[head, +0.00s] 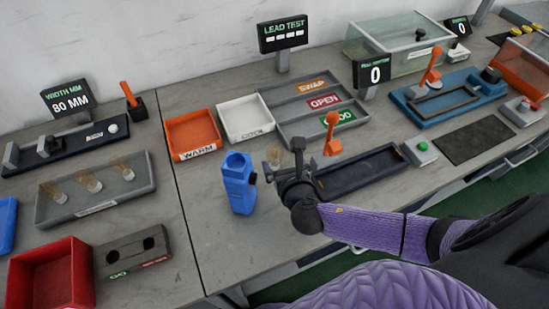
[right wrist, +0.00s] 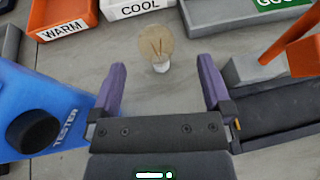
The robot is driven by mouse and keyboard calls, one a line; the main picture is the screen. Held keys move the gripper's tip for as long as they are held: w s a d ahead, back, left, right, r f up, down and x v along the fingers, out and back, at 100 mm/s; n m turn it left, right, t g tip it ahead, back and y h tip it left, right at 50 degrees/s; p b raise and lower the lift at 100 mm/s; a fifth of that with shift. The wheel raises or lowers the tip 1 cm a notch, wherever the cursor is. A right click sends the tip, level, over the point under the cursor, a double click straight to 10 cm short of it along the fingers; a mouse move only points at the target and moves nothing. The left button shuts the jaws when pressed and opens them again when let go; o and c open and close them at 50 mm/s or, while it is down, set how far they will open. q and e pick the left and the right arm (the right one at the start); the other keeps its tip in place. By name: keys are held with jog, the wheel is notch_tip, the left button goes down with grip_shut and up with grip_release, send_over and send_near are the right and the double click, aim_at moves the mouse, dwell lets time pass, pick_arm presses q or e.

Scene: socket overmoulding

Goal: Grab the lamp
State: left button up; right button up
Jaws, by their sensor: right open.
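A clear glass lamp (right wrist: 156,46) with a visible filament and a pale base stands on the grey table in the right wrist view. It lies ahead of my right gripper, between the lines of its two fingers, apart from both. In the head view the lamp (head: 273,156) shows faintly, partly hidden behind the gripper. My right gripper (right wrist: 161,85) is open and empty; in the head view it (head: 275,168) is low over the table, just right of the blue tester. Several similar lamps (head: 92,183) lie in a grey tray (head: 146,187) at the left. My left gripper is not in view.
The blue tester (head: 238,188) stands close left of the right gripper. An orange WARM bin (head: 190,131) and white COOL bin (head: 243,117) stand behind. A dark tray (head: 362,172) and orange-handled lever (head: 332,132) are close on the right. Bare table lies in front of the tester.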

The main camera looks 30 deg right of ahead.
aim_at(277, 156)
jog(key=x, duration=0.1)
jog(key=b+x, duration=0.1)
jog(key=x, duration=0.1)
jog(key=b+x, duration=0.1)
jog(key=x, duration=0.1)
jog(key=shift+s+a+f, duration=0.1)
jog(key=shift+a+f, duration=0.1)
jog(key=shift+a, duration=0.1)
jog(key=shift+r, duration=0.1)
jog(key=shift+c, duration=0.3)
jog(key=c, duration=1.2)
